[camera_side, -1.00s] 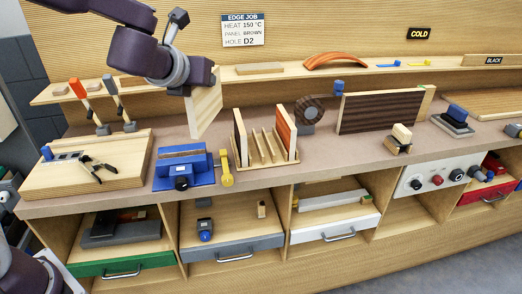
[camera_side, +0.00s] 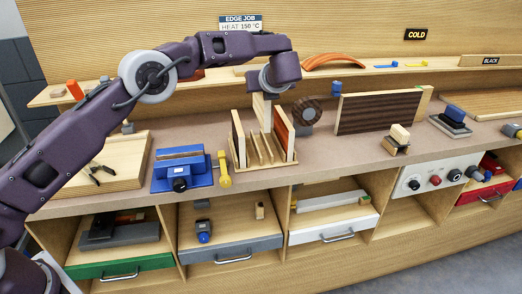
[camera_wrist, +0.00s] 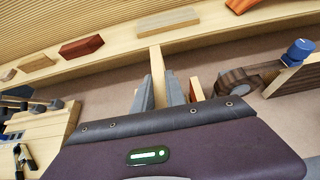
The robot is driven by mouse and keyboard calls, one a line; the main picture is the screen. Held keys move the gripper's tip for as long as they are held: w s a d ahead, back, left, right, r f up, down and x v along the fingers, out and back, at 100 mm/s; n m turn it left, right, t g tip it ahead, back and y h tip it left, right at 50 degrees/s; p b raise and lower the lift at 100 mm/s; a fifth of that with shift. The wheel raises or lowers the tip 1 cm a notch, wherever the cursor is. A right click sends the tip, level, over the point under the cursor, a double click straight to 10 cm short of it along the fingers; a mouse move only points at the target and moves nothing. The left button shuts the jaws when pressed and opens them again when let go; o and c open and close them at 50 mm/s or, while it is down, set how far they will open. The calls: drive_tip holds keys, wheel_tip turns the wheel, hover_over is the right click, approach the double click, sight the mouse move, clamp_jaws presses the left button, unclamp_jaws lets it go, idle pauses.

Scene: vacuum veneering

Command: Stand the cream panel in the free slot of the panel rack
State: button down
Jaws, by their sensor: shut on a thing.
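The cream panel (camera_side: 262,113) is upright in my gripper, seen nearly edge-on over the panel rack (camera_side: 268,162) in the side view. The rack holds a panel with a dark red-brown face (camera_side: 239,136) at its left end and an orange-brown panel (camera_side: 283,131) at its right end. Slots between them look empty. The cream panel appears between these two; I cannot tell whether its lower edge is above or inside a slot. In the wrist view my gripper (camera_wrist: 159,92) is shut on the cream panel (camera_wrist: 157,66), with grey fingers on both sides. The rack's slots are hidden there.
A blue vise-like tool (camera_side: 182,168) and a yellow tool (camera_side: 223,168) stand left of the rack. A tape roll (camera_side: 307,111) is close behind its right side. A large dark striped panel (camera_side: 378,112) stands farther right.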

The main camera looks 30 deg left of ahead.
sight(261, 121)
wheel_tip(261, 121, down, 11)
drive_tip(key=shift+r, duration=0.1)
idle(0.3)
drive_tip(key=c, duration=1.4)
unclamp_jaws()
drive_tip(key=shift+o, duration=0.2)
